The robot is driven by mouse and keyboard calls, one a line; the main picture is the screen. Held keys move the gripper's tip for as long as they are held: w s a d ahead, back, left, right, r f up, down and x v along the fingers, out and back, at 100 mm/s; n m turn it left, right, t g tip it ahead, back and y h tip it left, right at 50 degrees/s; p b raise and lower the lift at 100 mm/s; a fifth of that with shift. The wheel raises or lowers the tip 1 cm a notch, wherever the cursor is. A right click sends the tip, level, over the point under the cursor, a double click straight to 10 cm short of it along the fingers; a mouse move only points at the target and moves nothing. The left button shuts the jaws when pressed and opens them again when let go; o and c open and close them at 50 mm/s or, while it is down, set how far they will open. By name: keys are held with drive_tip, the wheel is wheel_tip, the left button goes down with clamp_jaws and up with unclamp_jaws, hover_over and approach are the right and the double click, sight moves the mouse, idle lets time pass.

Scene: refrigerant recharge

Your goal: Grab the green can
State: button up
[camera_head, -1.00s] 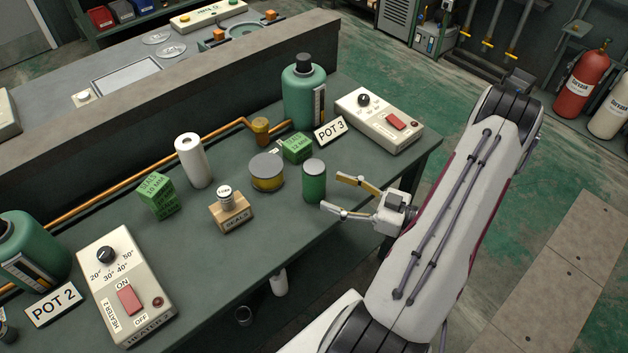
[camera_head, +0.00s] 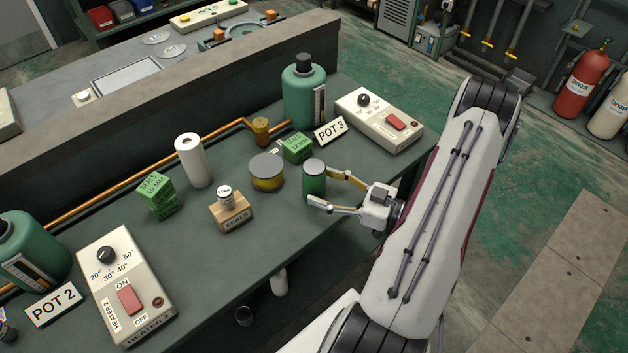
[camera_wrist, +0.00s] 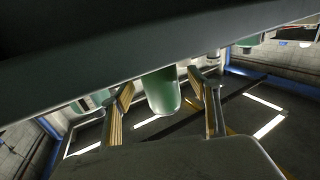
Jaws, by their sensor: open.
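The green can (camera_head: 314,182) stands upright on the dark workbench (camera_head: 262,262), with a grey lid, near the bench's front edge. My gripper (camera_head: 320,187) is open, with its two fingers reaching in from the right. One finger lies on the far side of the can and the other on its near side. In the wrist view the can (camera_wrist: 162,92) shows between the two open fingers (camera_wrist: 160,100), with a gap visible on each side. Whether either finger touches the can is hard to tell.
A heater box (camera_head: 380,119) stands at the back right.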

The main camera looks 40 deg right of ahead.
sight(314, 183)
drive_tip(key=shift+x, duration=1.7)
drive_tip(key=shift+r, duration=0.1)
drive_tip(key=c, duration=1.5)
